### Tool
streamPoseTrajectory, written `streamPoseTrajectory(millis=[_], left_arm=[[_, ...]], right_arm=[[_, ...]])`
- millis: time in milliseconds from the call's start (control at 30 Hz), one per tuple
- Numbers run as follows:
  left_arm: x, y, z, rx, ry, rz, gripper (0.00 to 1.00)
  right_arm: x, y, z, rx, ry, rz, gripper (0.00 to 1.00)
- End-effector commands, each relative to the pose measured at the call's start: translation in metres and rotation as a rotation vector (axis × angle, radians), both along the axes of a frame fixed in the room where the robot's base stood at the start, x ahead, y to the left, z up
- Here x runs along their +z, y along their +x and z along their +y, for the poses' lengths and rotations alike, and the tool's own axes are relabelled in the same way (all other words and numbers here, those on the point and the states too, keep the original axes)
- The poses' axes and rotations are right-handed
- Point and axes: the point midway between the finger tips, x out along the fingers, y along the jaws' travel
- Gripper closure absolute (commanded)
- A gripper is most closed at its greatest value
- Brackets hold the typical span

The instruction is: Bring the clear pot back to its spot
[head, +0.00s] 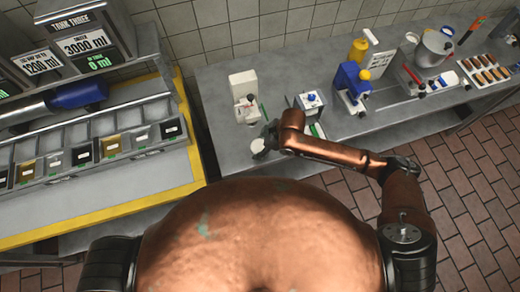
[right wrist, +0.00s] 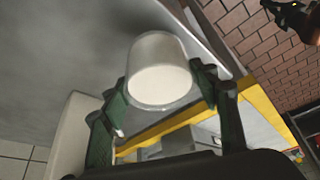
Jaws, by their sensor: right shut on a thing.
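The clear pot (right wrist: 160,70), a small pale, whitish cylinder, sits between the two green fingers of my right gripper (right wrist: 158,92) in the right wrist view. The gripper is shut on its sides. In the head view my right gripper (head: 267,140) is at the front part of the grey counter, and the pot (head: 258,147) shows just to its left as a small pale shape. I cannot tell whether the pot touches the counter. My left gripper is not in view.
A white machine (head: 244,97) stands just behind my right gripper on the counter (head: 225,140). A blue-and-white device (head: 310,102) and a blue dispenser (head: 352,85) stand to the right. A yellow-edged station (head: 120,211) with several bins is at the left.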

Motion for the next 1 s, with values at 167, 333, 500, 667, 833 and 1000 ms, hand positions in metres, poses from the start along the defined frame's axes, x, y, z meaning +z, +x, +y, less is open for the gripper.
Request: streamPoseTrajectory(millis=[167,333,500,667,833,1000], left_arm=[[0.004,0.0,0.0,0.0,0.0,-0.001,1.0],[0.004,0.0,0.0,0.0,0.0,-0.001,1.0],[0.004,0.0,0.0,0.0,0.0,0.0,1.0],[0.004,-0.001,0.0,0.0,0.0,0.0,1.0],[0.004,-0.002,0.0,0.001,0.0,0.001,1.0],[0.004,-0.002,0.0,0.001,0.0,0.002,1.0]], right_arm=[[-0.025,-0.002,0.0,0.0,0.0,0.003,0.76],[-0.027,-0.002,0.0,0.001,0.0,0.0,0.76],[-0.029,-0.002,0.0,0.0,-0.001,0.001,0.76],[-0.03,-0.002,-0.001,0.0,-0.001,0.003,0.36],[-0.03,-0.002,-0.001,0.0,-0.001,0.003,0.27],[-0.03,-0.002,-0.001,0.0,-0.001,0.003,0.27]])
